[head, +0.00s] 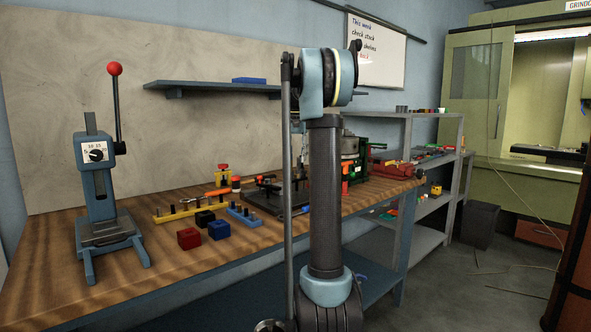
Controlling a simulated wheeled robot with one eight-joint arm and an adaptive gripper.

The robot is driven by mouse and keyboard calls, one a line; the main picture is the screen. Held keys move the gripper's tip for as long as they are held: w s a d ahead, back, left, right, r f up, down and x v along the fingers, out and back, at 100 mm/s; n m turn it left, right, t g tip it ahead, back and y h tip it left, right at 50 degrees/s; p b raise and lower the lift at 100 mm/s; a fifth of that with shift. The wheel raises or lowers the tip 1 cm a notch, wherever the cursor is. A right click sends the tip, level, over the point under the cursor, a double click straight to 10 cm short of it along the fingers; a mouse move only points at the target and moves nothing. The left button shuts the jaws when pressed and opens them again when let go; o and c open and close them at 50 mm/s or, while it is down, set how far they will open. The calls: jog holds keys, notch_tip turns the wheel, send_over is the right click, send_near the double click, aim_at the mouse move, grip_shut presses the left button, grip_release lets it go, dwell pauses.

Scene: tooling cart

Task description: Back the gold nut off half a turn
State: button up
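I cannot make out a gold nut anywhere in the head view; it may be too small or hidden behind my arm, which stands upright across the middle of the picture. My gripper does not show. The wooden workbench (150,270) runs from the left to the middle, with several small fixtures and parts on its far half.
A blue press (97,190) with a red-knobbed lever stands at the bench's left. A red block (188,238) and a blue block (219,230) lie near a yellow rail (188,211). Grey shelving (428,240) stands right; beyond it is a green machine (480,90). A cable crosses the floor.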

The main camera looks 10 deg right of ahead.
jog(key=shift+r, duration=2.45)
notch_tip(320, 180, up, 5)
jog(key=m, duration=0.6)
send_over(297, 176)
jog(key=w, duration=0.1)
notch_tip(297, 176, down, 17)
jog(key=shift+w+d+r, duration=0.1)
grip_shut()
